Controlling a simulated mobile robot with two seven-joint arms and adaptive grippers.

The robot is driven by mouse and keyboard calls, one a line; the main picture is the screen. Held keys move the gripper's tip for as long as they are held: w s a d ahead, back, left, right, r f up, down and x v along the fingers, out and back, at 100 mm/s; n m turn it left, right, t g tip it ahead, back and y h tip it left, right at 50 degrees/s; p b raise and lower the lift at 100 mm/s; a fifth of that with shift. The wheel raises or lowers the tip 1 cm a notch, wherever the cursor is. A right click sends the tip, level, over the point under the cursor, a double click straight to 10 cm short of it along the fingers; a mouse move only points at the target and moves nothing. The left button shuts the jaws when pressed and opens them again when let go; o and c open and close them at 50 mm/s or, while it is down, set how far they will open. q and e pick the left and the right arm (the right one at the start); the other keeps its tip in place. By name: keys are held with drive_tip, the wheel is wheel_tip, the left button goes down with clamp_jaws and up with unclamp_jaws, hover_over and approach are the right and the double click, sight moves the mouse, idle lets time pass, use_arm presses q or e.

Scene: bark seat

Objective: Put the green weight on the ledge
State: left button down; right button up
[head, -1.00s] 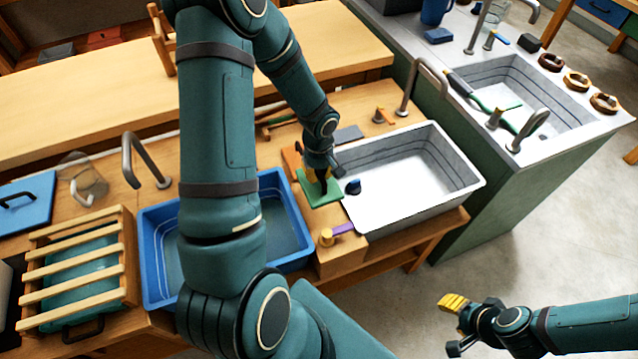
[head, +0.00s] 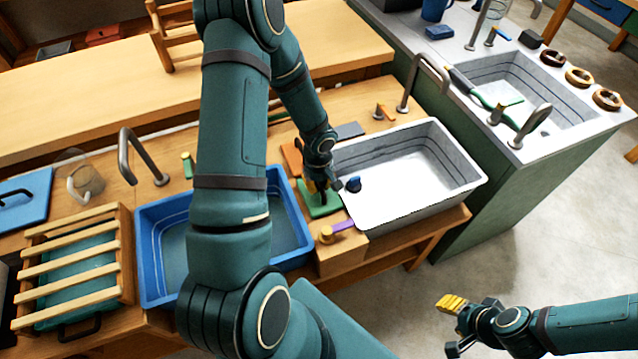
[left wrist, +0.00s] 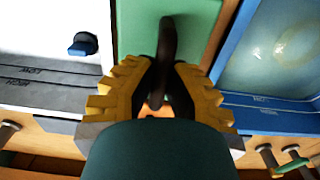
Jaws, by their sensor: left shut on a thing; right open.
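The green weight (head: 318,207) is a flat green slab with a dark upright handle. It is over the wooden ledge (head: 340,262) between the blue basin and the white basin. My left gripper (head: 323,186) is shut on the weight's handle from above. In the left wrist view the dark handle stands between the yellow finger pads of my left gripper (left wrist: 160,92), with the green slab (left wrist: 200,30) behind. Whether the slab touches the ledge cannot be told. My right gripper (head: 452,325) is open and empty, above the floor at the lower right.
The blue basin (head: 150,225) lies left of the weight; the white basin (head: 470,185), with a blue knob (head: 353,184), lies right. A purple piece with a yellow knob (head: 327,234) sits on the ledge's front part. An orange block (head: 292,158) is behind the weight.

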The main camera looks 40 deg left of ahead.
use_arm(q)
drive_tip(key=c, duration=1.1)
unclamp_jaws()
drive_tip(key=shift+f, duration=0.1)
drive_tip(key=shift+r+p, duration=0.3)
drive_tip(key=shift+p, duration=0.05)
wheel_tip(320, 180, up, 12)
drive_tip(key=p, duration=0.2)
drive_tip(key=s+d+f+m+h, duration=0.1)
drive_tip(key=s+d+f+m, duration=0.1)
drive_tip(key=d, duration=0.6)
drive_tip(key=s+d+f+m+t+h, duration=0.1)
drive_tip(key=s+d+f+m, duration=0.1)
drive_tip(key=d+f+m, duration=0.3)
drive_tip(key=s+d+f+m+t+h, duration=0.1)
drive_tip(key=s+d+f+m, duration=0.1)
drive_tip(key=d, duration=1)
wheel_tip(320, 180, down, 2)
drive_tip(key=shift+d+f+m+h, duration=0.15)
drive_tip(key=shift+m+h, duration=0.25)
drive_tip(key=shift+m, duration=0.4)
